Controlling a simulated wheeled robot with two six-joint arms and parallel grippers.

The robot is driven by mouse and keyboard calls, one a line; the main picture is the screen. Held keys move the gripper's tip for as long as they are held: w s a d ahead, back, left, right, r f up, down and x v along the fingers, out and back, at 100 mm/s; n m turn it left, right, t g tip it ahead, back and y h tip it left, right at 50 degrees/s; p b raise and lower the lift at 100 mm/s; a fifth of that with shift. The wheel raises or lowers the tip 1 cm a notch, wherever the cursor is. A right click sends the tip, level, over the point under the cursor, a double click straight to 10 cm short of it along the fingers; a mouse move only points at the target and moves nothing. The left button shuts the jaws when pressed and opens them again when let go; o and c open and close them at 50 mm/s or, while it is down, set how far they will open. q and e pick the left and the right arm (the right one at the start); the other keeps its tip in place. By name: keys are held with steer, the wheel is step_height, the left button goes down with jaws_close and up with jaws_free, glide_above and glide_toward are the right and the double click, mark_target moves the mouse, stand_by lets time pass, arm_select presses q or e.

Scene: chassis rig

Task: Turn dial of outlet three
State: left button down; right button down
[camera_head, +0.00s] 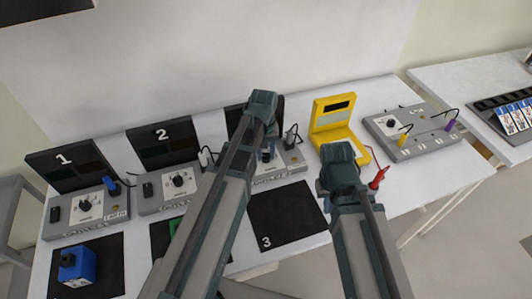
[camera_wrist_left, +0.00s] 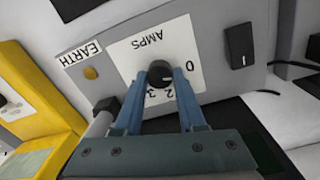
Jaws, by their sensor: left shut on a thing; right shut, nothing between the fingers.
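The outlet three box (camera_head: 291,163) is grey and stands at the back middle of the table, partly hidden by my left arm. In the left wrist view its black round dial (camera_wrist_left: 160,73) sits on a white AMPS scale (camera_wrist_left: 130,58); 0, 2 and 3 can be read. My left gripper (camera_wrist_left: 160,84) is shut on the dial, with one blue finger on each side. In the head view the left gripper (camera_head: 268,150) reaches down at the box. My right gripper (camera_head: 325,192) is shut and empty, in front of the yellow case.
Outlet boxes one (camera_head: 87,209) and two (camera_head: 172,187) stand to the left. A yellow case (camera_head: 334,118), a red probe (camera_head: 378,178) and a grey device (camera_head: 411,130) are to the right. A black mat marked 3 (camera_head: 287,215) lies in front, and a blue block (camera_head: 77,266) front left.

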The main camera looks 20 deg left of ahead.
mark_target(265, 156)
arm_select(q)
steer(key=shift+n, duration=0.6)
steer(key=c, duration=0.5)
jaws_free()
step_height(265, 156, up, 14)
steer(key=p, duration=1.3)
steer(key=shift+a+p, duration=0.15)
steer(key=shift+p, duration=0.25)
arm_select(e)
step_height(265, 156, up, 14)
arm_select(q)
steer(key=shift+s+f, duration=0.15)
steer(key=shift+s, duration=0.05)
arm_select(e)
steer(key=shift+f, duration=0.15)
